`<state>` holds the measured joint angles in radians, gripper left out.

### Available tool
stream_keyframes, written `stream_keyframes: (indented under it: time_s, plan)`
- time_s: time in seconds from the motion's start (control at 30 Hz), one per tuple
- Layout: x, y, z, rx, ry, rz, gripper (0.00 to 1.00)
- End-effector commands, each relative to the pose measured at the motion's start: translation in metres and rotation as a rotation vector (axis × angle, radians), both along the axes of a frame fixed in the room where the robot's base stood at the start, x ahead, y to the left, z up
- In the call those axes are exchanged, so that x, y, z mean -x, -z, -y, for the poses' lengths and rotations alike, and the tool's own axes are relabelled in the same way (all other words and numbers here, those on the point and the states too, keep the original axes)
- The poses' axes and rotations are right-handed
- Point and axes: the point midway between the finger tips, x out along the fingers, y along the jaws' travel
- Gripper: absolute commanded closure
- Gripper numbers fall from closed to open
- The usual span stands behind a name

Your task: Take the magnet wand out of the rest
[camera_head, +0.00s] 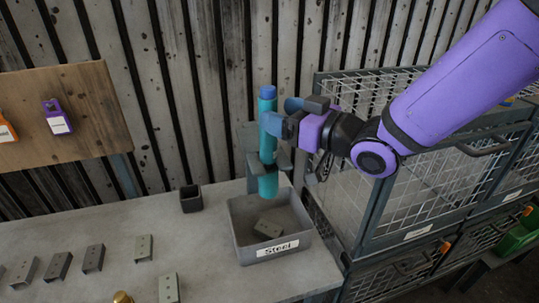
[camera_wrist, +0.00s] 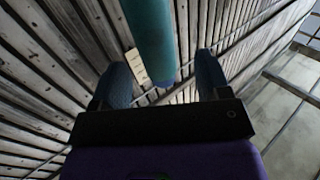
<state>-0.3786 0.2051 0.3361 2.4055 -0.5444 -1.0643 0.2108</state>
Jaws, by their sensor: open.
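The magnet wand (camera_head: 267,182) is a teal upright cylinder with a blue top end. It stands in the dark grey rest (camera_head: 248,140), whose bracket is around its lower half. My gripper (camera_head: 280,114) is at the wand's upper part, reaching in from the right, with its blue fingers open. In the wrist view, the wand (camera_wrist: 150,35) shows between the two spread fingers of my gripper (camera_wrist: 161,68), with its blue end towards the palm. Whether either finger touches the wand cannot be told.
A grey bin labelled Steel (camera_head: 244,243) stands below the wand with a metal bracket in it. A small dark cup (camera_head: 191,199) and several metal brackets are on the bench (camera_head: 210,270). Wire cages (camera_head: 410,200) stand at the right, close under my arm.

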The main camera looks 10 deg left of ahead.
Motion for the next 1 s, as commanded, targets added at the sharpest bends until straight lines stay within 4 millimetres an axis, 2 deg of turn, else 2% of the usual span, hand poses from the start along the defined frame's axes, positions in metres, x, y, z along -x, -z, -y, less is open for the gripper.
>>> stream_keyframes:
  time_s: [0.17, 0.5, 0.8, 0.87, 1.0]
  plan:
    - [-0.004, 0.001, -0.010, 0.001, -0.001, -0.001, 0.30]
    - [-0.023, 0.002, -0.048, 0.000, 0.000, 0.000, 0.30]
    - [-0.024, 0.002, -0.052, 0.001, 0.001, 0.000, 0.30]
    - [-0.024, 0.002, -0.051, 0.001, 0.001, 0.000, 0.42]
    - [-0.024, 0.002, -0.051, 0.001, 0.001, 0.000, 0.74]
